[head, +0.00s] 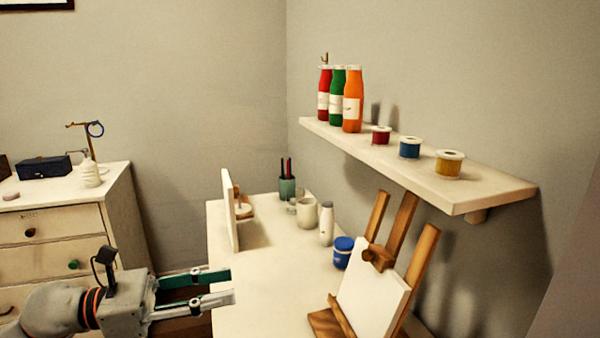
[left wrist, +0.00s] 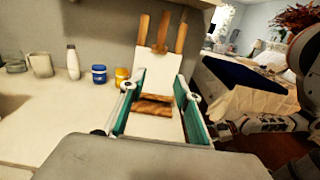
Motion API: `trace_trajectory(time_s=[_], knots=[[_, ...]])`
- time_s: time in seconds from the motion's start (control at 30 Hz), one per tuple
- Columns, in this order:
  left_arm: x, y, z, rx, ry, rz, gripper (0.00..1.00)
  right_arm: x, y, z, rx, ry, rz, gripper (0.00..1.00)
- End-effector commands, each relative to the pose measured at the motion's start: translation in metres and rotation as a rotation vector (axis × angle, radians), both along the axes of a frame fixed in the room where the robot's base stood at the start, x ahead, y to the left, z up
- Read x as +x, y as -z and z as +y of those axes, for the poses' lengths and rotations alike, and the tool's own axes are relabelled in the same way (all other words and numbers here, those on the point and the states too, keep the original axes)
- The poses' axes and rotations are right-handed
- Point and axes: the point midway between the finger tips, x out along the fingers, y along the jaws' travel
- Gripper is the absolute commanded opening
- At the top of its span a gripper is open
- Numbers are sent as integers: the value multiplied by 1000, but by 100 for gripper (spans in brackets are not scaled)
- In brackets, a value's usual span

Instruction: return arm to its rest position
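My left gripper (head: 226,286) comes in from the lower left in the head view. Its two green-lined fingers are parallel and apart, with nothing between them. It is at the left edge of the white desk (head: 265,300). In the left wrist view the gripper (left wrist: 160,86) also shows open and empty, pointing toward the wooden easel (left wrist: 153,104), with clear space between. Part of what looks like my right arm (left wrist: 265,123) shows at the right of the left wrist view; its fingers cannot be made out.
The desk holds the easel (head: 425,255), a blue jar (head: 343,252), a white bottle (head: 326,222), a mug (head: 305,215) and an upright white panel (head: 230,215). A shelf (head: 440,188) with bottles and paint pots overhangs. A dresser (head: 60,240) stands left, behind my left arm.

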Motion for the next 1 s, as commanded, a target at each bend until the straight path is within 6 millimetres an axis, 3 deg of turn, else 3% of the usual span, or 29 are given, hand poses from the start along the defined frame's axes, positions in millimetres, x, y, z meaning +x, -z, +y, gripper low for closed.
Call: trace_trajectory(time_s=[0.33,0.47,0.53,0.67,0.77,0.9,1.0], knots=[[-1,2,-3,-430,-93,425,32,9,-21,-1,6,0,-26,40],[2,19,7,-667,-162,679,32,11,-30,0,13,1,-34,40],[3,37,16,-824,-214,850,32,11,-34,2,20,1,-35,40],[-3,94,38,-1146,-338,1204,32,10,-42,5,31,3,-33,40],[-22,153,55,-1398,-456,1472,32,8,-47,8,42,6,-27,40],[-68,234,67,-1719,-626,1785,32,2,-50,14,60,11,-14,40],[-110,283,69,-1915,-743,1955,32,-3,-51,16,67,12,-5,40]])
